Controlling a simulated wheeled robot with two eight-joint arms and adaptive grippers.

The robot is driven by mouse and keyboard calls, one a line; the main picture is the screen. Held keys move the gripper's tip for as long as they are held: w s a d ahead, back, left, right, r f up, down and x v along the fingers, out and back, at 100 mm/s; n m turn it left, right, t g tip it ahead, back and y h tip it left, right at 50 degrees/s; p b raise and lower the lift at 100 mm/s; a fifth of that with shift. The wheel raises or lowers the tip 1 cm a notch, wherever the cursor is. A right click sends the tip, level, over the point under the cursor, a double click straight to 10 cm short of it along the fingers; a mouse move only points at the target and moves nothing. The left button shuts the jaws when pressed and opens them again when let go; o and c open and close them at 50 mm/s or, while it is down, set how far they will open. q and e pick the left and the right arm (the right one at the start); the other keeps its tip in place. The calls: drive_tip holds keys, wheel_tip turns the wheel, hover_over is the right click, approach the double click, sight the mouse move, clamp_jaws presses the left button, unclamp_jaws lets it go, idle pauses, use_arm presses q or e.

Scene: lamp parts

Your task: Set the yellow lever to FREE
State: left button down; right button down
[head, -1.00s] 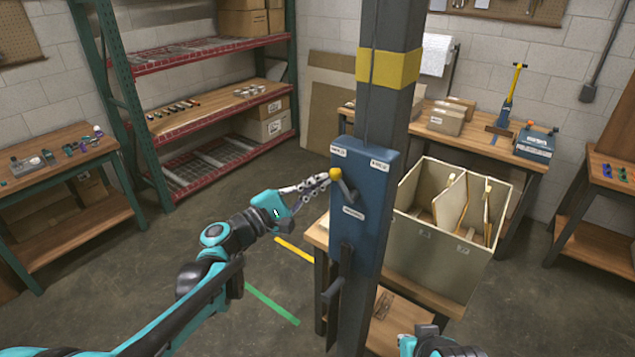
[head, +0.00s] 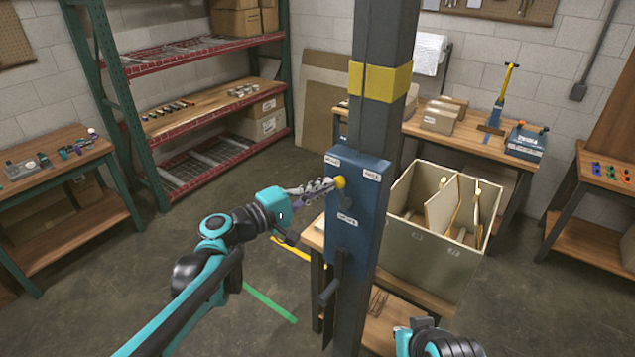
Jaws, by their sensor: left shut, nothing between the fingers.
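A blue box (head: 365,200) is fixed to the dark post and bears small white labels, two at the top and one lower down. Their wording is too small to read surely. The lever's arm is hardly visible behind the knob. My left gripper (head: 328,186) is shut with nothing between its fingers, its tips at the left side of the knob, touching or very near it. Of my right arm only links show at the bottom edge; its gripper is out of view.
The dark post (head: 384,60) with a yellow band rises through the middle. A dark handle (head: 330,292) hangs below the box. A divided bin (head: 425,255) stands right of the post on a low table. Shelves (head: 205,125) stand at the back left. Open floor lies left of the post.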

use_arm(q)
drive_tip(key=shift+s+d+r+m+y+p, duration=0.15)
drive_tip(key=shift+s+d+r+m+p, duration=0.15)
drive_tip(key=shift+m, duration=0.2)
drive_tip(key=shift+s+d+r+m+y+p, duration=0.15)
drive_tip(key=shift+d+m+p, duration=0.15)
drive_tip(key=shift+m, duration=0.2)
drive_tip(key=shift+s+d+f+m+g+y+p, duration=0.15)
drive_tip(key=shift+s+d+m+y+p, duration=0.35)
drive_tip(key=shift+m, duration=0.5)
drive_tip(key=shift+s+d+r+m+g+y+p, duration=0.1)
drive_tip(key=shift+s+d+m+y+p, duration=0.2)
drive_tip(key=shift+d+m+p, duration=0.55)
drive_tip(key=shift+s+d+f+m+g+y+p, duration=0.15)
drive_tip(key=shift+s+d+m+y+p, duration=0.25)
drive_tip(key=shift+m, duration=0.75)
drive_tip(key=shift+s+d, duration=0.1)
